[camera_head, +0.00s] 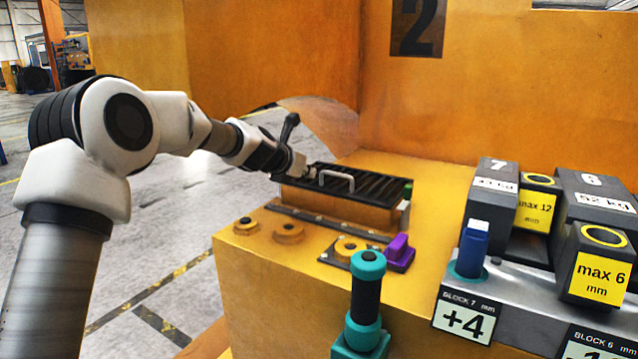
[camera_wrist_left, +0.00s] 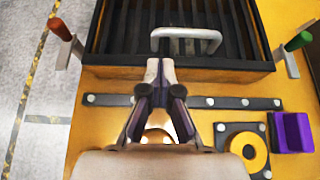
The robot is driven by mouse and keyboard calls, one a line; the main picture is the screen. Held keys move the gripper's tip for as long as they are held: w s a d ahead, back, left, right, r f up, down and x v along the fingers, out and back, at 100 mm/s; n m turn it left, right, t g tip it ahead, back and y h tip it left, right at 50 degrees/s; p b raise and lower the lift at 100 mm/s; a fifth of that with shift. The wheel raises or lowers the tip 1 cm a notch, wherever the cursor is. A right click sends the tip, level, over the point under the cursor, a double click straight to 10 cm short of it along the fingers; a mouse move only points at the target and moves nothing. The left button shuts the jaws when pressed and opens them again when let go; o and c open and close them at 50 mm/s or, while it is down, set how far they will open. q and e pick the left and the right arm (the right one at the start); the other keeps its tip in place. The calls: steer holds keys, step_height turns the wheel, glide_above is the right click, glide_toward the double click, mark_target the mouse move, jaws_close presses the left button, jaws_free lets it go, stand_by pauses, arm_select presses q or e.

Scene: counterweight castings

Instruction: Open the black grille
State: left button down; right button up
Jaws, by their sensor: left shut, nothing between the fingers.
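The black grille (camera_head: 365,184) is a slatted cover lying flat over an orange box on the yellow casting, with a pale bar handle (camera_head: 336,179) on top. The grille (camera_wrist_left: 125,28) and handle (camera_wrist_left: 186,34) also show in the left wrist view. My left gripper (camera_head: 299,167) is at the grille's left end in the head view. In the left wrist view my left gripper (camera_wrist_left: 160,68) is shut and empty, its tips just below the handle's left leg and over the grille's near edge. I cannot tell whether they touch. My right gripper is not in view.
A red-handled clip (camera_wrist_left: 62,32) and a green-handled clip (camera_wrist_left: 298,42) flank the grille. A purple block (camera_head: 399,252), a yellow ring (camera_head: 350,249) and a teal-and-black handle (camera_head: 366,290) stand in front. Grey weight blocks (camera_head: 491,200) fill the right.

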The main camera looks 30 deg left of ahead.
arm_select(q)
glide_toward(328, 182)
steer(key=x, duration=0.3)
steer(key=shift+w+d+f, duration=0.15)
steer(key=shift+w+f, duration=0.1)
steer(key=shift+w, duration=0.2)
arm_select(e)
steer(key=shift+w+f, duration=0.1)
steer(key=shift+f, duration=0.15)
